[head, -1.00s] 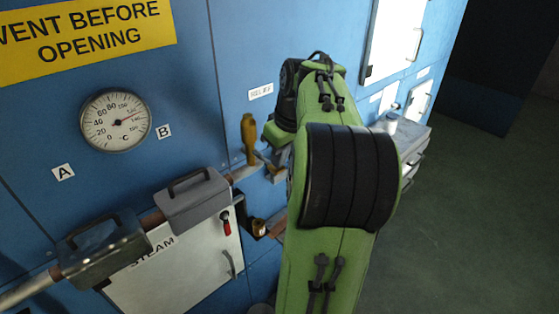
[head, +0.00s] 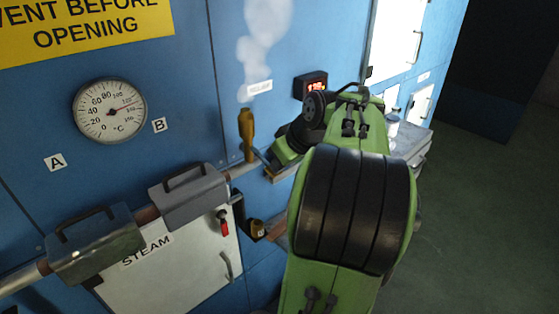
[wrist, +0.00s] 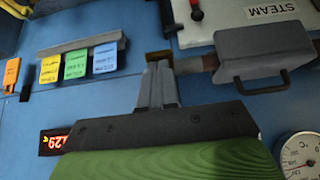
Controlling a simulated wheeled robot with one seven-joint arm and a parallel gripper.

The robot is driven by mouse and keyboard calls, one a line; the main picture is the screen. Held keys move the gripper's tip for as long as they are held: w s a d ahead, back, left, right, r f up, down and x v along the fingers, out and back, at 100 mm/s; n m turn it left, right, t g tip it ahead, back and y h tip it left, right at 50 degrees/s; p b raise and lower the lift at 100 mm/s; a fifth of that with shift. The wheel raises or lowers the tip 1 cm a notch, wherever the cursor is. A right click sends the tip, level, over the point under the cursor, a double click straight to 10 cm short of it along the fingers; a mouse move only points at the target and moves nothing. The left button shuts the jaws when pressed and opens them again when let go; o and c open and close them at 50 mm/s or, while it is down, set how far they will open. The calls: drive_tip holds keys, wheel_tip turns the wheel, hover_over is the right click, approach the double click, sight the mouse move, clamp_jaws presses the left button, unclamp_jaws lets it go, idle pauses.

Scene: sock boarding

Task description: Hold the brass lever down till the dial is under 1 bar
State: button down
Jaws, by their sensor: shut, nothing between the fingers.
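The brass relief valve (head: 247,133) stands upright on the pipe end in the head view, with white steam (head: 262,45) rising above it. A thin bar, probably its lever, runs right from its foot toward my wrist; contact cannot be made out. My gripper (wrist: 157,72) is shut and empty in the wrist view, its fingertips over the pipe's end, hiding what lies behind. The round dial (head: 110,110) is marked °C, its needle a little above 120.
Two grey pipe covers with handles, one of them the near cover (head: 188,197), sit on the pipe left of the valve. A white STEAM door (head: 175,268) is below. The wrist view shows a rack of coloured cards (wrist: 75,66). Open floor (head: 460,220) lies right.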

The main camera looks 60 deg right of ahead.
wheel_tip(320, 180, down, 3)
drive_tip(key=t+b, duration=0.2)
drive_tip(key=b, duration=0.1)
drive_tip(key=shift+r+t+h+b, duration=0.15)
drive_tip(key=shift+t+h+b, duration=0.15)
drive_tip(key=shift+b, duration=0.05)
drive_tip(key=shift+a, duration=0.1)
idle(1.5)
idle(3.1)
